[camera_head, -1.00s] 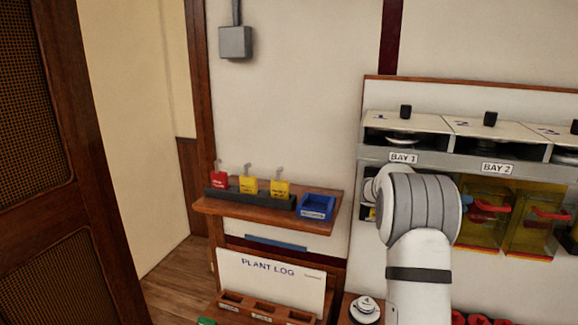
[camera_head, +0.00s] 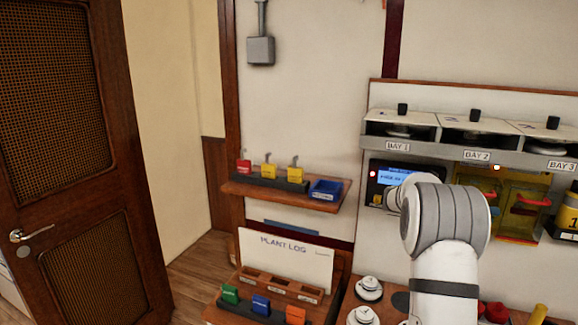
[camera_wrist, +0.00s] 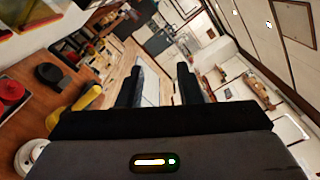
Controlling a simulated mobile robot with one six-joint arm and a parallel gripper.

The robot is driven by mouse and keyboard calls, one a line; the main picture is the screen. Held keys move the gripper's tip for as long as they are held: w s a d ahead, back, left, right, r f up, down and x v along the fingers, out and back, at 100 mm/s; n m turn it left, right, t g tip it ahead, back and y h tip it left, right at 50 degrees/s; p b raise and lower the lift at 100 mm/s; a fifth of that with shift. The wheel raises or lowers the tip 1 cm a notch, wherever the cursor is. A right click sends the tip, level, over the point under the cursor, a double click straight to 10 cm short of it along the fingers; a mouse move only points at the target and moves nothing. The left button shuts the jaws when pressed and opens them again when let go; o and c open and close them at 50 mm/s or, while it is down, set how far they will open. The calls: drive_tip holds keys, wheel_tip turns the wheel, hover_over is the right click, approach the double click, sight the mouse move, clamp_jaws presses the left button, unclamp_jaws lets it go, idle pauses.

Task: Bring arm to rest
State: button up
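My arm (camera_head: 446,225) rises at the lower right of the head view, its white and grey upper joint in front of the breaker panel. The arm hides the gripper in that view. In the wrist view my gripper (camera_wrist: 158,84) shows two dark fingers set apart with an empty gap between them. The wrist camera looks out over a tilted view of the room.
The bay panel (camera_head: 430,150) with a lit screen (camera_head: 394,178) is behind my arm. A shelf (camera_head: 330,203) holds red and yellow tags and a blue tray (camera_head: 326,190). Below is the plant log board (camera_head: 290,258). A wooden door (camera_head: 75,150) stands at left.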

drive_tip(key=s+a+f+m+t+y+b, duration=0.2)
drive_tip(key=s+a+f+m+t+y, duration=0.2)
drive_tip(key=s+a+m, duration=0.3)
drive_tip(key=s+a+f+m+t+y+b, duration=0.2)
drive_tip(key=s+a+f+m+y, duration=0.4)
drive_tip(key=a, duration=1.2)
drive_tip(key=s+a+f+m+t+y+b, duration=0.2)
drive_tip(key=s+a+f+m+t+y, duration=0.3)
drive_tip(key=s+a+m, duration=0.5)
drive_tip(key=shift+s+a+f+t+y, duration=0.3)
drive_tip(key=shift+s+a+f+y, duration=0.25)
drive_tip(key=shift+a, duration=0.65)
